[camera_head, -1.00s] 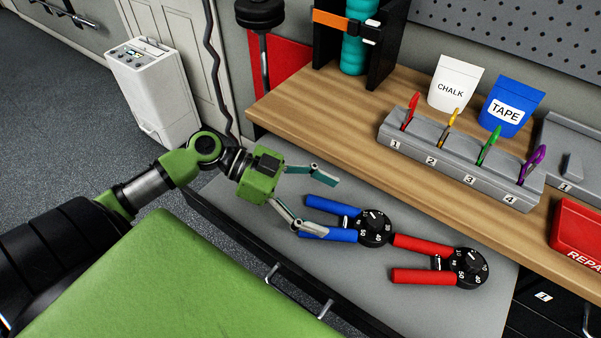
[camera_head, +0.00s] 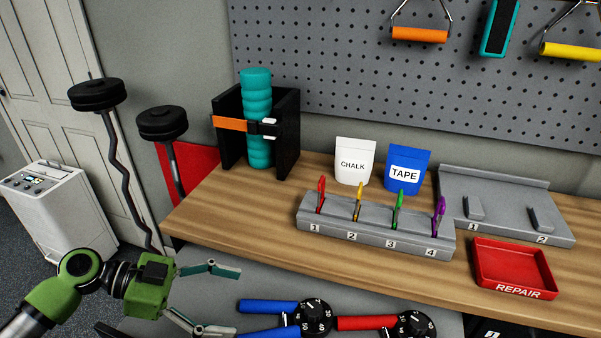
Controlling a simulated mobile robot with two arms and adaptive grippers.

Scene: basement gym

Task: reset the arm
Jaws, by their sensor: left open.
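My left gripper (camera_head: 214,296) is at the lower left of the head view, its two fingers spread open and empty. It is in front of the wooden bench, left of a blue-handled hand grip (camera_head: 275,307) with a black dial. The fingertips appear apart from the blue handles. A red-handled hand grip (camera_head: 365,322) lies to the right of the blue one on a grey surface (camera_head: 350,293) below the bench top; both are partly cut off by the bottom edge. My right gripper is not in view.
The wooden bench (camera_head: 215,222) holds a numbered grey rack (camera_head: 375,228) with several coloured clips, CHALK (camera_head: 354,161) and TAPE (camera_head: 407,167) pouches, a strapped teal roller (camera_head: 257,120) and a red REPAIR tray (camera_head: 512,268). A white machine (camera_head: 62,210) stands left.

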